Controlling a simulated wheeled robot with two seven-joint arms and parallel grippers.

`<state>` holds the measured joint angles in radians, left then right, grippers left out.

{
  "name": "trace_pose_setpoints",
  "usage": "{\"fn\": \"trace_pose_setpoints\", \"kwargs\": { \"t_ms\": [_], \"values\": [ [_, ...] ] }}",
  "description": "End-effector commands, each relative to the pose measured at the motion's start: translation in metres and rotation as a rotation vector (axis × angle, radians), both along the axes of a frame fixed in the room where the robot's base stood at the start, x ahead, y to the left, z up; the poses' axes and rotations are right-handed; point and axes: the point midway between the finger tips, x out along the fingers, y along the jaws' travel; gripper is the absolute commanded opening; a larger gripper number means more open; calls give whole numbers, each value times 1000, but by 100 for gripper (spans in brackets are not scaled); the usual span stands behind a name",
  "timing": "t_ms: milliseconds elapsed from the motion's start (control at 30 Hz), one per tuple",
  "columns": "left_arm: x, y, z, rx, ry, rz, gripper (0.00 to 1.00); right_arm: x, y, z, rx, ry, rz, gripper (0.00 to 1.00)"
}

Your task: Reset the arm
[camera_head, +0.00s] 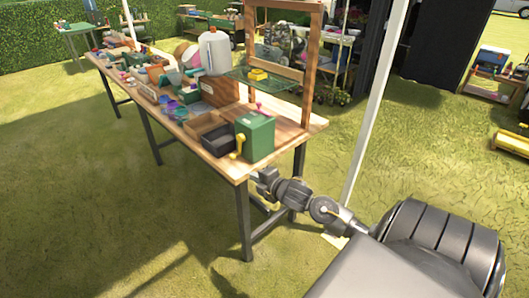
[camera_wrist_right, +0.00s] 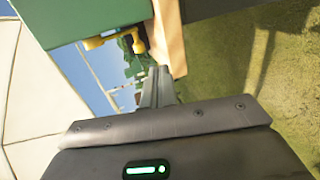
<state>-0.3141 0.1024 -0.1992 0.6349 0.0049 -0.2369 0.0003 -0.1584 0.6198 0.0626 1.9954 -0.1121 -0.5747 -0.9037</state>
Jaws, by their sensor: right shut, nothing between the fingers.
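My right arm comes in from the lower right in the head view. Its gripper (camera_head: 256,177) is just off the near right corner of the long wooden table (camera_head: 308,128), at about tabletop height. In the right wrist view the gripper's fingers (camera_wrist_right: 157,82) are together with nothing between them. They point toward the table's wooden edge (camera_wrist_right: 168,35). A gap to the table is hard to judge. My left gripper is in neither view.
A green box (camera_head: 257,136) with a yellow crank stands at the table's near end, close to the gripper. A black bin (camera_head: 219,144) and a wooden frame (camera_head: 316,65) are beside it. A white pole (camera_head: 374,110) rises behind my arm. Grass in front is clear.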

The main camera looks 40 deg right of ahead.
Motion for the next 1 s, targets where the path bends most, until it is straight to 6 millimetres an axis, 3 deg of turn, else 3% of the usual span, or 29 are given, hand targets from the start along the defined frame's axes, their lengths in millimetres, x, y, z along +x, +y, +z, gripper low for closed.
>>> {"fn": "trace_pose_setpoints", "kwargs": {
  "t_ms": [100,300,733,867,933,1000],
  "values": [
    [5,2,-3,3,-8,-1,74,-23,0,-2,-2,2,-1,0],
    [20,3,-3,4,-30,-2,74,-39,1,0,-1,0,-2,0],
    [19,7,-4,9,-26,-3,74,-40,3,0,1,0,1,0],
    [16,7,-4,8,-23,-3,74,-39,4,2,72,-15,-13,0],
    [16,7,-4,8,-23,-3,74,-37,-7,-13,168,-8,-56,0],
    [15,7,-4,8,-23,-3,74,-39,-24,-49,264,35,-123,0]
  ]
}}
